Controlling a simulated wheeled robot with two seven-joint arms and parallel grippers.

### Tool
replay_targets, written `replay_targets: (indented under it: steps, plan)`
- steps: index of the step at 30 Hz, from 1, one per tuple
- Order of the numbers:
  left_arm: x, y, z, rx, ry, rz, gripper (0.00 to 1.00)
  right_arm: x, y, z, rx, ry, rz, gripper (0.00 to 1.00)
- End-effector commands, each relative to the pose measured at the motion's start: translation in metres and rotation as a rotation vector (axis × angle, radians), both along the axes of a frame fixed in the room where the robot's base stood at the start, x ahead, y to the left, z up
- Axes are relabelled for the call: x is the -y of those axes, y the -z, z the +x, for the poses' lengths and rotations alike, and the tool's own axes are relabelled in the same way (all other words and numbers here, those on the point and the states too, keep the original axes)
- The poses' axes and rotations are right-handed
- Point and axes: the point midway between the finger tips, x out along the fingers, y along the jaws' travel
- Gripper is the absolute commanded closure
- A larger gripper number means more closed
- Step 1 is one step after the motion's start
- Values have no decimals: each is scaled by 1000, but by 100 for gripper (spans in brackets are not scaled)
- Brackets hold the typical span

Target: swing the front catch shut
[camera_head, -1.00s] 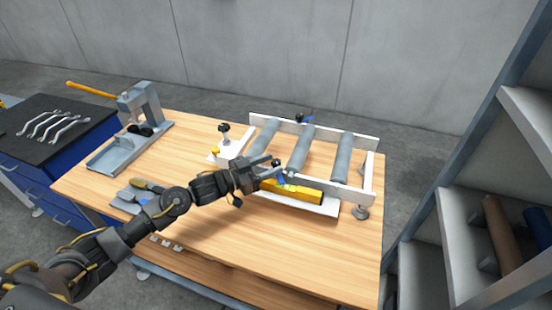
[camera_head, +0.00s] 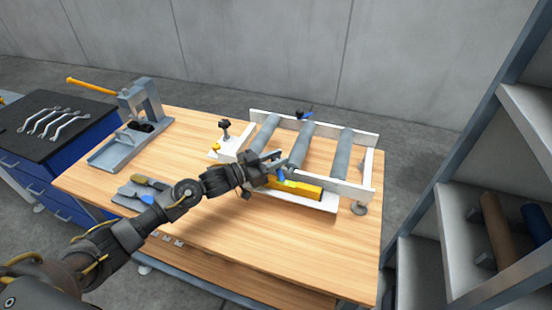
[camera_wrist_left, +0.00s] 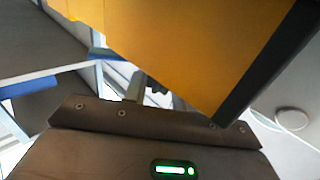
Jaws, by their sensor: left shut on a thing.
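The roller frame (camera_head: 361,190) stands on the wooden bench, with a white front rail and several grey rollers. A yellow bar (camera_head: 304,190) lies along its front side. The front catch (camera_head: 282,174), a small blue piece, is at the front rail just above the yellow bar. My left gripper (camera_head: 277,165) is shut on the blue catch, and its fingers hide part of it. In the left wrist view the yellow bar (camera_wrist_left: 195,45) fills the upper middle, close to the camera. A second blue catch (camera_head: 307,114) sits at the back rail. My right gripper is not in view.
A grey press (camera_head: 140,105) with a yellow handle stands at the bench's left. A black knob (camera_head: 225,126) rises left of the frame. A brush (camera_head: 150,183) lies near my left arm. Shelving (camera_head: 460,215) stands at the right. The bench front (camera_head: 290,240) is clear.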

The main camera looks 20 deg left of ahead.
Motion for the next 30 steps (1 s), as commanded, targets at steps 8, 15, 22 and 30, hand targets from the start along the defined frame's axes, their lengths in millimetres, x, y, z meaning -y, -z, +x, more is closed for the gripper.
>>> replay_targets:
  steps: [8, 15, 22, 30]
  plan:
    - [1, -2, -1, -3, -77, -4, 96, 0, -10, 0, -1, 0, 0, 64]
    - [2, -2, -2, -6, -256, -8, 96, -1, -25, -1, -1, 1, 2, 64]
    - [3, -1, -2, -8, -468, -8, 96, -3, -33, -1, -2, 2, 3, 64]
    - [3, 0, -1, -7, -685, -6, 96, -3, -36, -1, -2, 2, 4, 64]
